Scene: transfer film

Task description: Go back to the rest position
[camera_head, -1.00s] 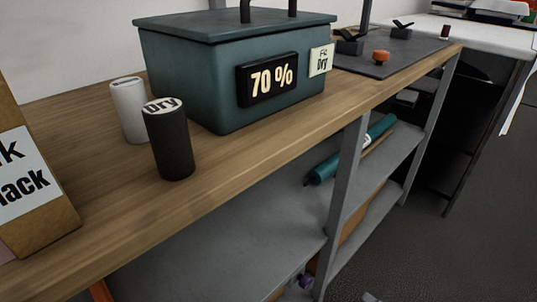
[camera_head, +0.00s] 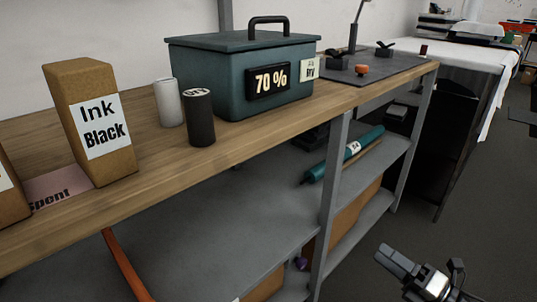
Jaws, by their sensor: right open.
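My right gripper (camera_head: 418,275) is at the lower right of the head view, in front of the shelving and over the dark floor. Its jaws are open and nothing shows between them. It is apart from the bench and everything on it. My left gripper is not in view.
A wooden bench (camera_head: 240,140) carries an "Ink Black" box (camera_head: 98,125), a white cylinder (camera_head: 168,102), a black cylinder (camera_head: 199,118) and a teal lidded box (camera_head: 235,80) reading 70 %. A teal roll (camera_head: 345,153) lies on the shelf below. The floor at right (camera_head: 480,240) looks clear.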

